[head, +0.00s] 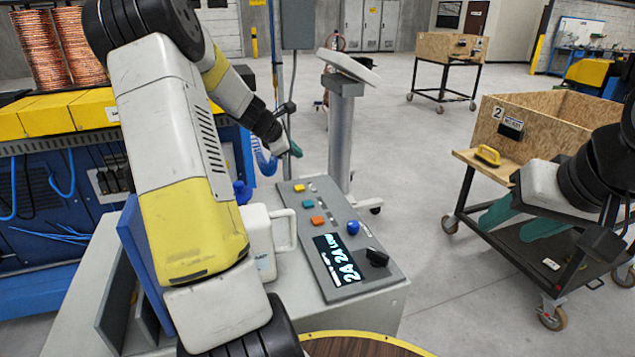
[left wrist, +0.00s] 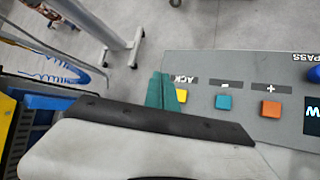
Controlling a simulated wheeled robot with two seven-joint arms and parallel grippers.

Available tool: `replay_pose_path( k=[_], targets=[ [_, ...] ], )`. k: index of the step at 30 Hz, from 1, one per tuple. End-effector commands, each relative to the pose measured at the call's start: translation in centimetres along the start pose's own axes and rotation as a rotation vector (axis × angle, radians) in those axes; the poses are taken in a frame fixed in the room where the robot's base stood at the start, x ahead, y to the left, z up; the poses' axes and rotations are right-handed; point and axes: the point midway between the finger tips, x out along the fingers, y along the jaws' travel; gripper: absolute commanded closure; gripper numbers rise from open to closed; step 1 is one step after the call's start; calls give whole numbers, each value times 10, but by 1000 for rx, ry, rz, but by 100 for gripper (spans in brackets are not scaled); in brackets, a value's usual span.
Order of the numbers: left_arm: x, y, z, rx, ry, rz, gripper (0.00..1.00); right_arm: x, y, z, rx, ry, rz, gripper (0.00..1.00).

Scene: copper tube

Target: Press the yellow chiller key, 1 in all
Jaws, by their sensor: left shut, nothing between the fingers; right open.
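The yellow key (head: 299,188) is at the far end of a sloped grey control panel (head: 335,262). In the left wrist view the yellow key (left wrist: 182,95) sits under the label ACK, beside a teal key (left wrist: 223,102) and an orange key (left wrist: 271,108). My left gripper (head: 294,149) is shut and empty, with green fingers, beyond the panel's far end in the head view. In the left wrist view its fingertips (left wrist: 160,88) appear just left of the yellow key; I see no clear contact. My right gripper (head: 520,220) is open and empty, away to the right.
The panel also has a blue button (head: 352,228), a black knob (head: 377,257) and a lit display (head: 340,260). A white jug (head: 260,245) stands close left of it. A grey post (head: 341,130) rises behind. A wooden crate (head: 545,120) stands on a cart at right.

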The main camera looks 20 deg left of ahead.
Motion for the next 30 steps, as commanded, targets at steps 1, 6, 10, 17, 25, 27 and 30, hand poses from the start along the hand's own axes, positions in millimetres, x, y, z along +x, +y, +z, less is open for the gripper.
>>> replay_pose_path(
  k=[1, 6, 10, 17, 25, 27, 30],
  targets=[
    [0, 0, 0, 1, 0, -1, 100, 0, 0, 0, 0, 0, 0, 50],
    [5, -4, -4, 0, 0, -3, 100, 0, 0, 0, 0, 0, 0, 50],
    [16, -13, -12, -1, 0, -5, 100, 0, 0, 0, 0, 0, 0, 50],
    [39, -29, -29, -1, 0, -4, 100, 0, 0, 0, 0, 0, 0, 50],
    [57, -42, -42, 1, -1, -2, 100, 0, 0, 0, 0, 0, 0, 50],
    [60, -44, -43, 3, -1, -2, 100, 0, 0, 0, 0, 0, 0, 50],
    [61, -45, -44, 3, 0, -1, 100, 0, 0, 0, 0, 0, 0, 50]
  ],
)
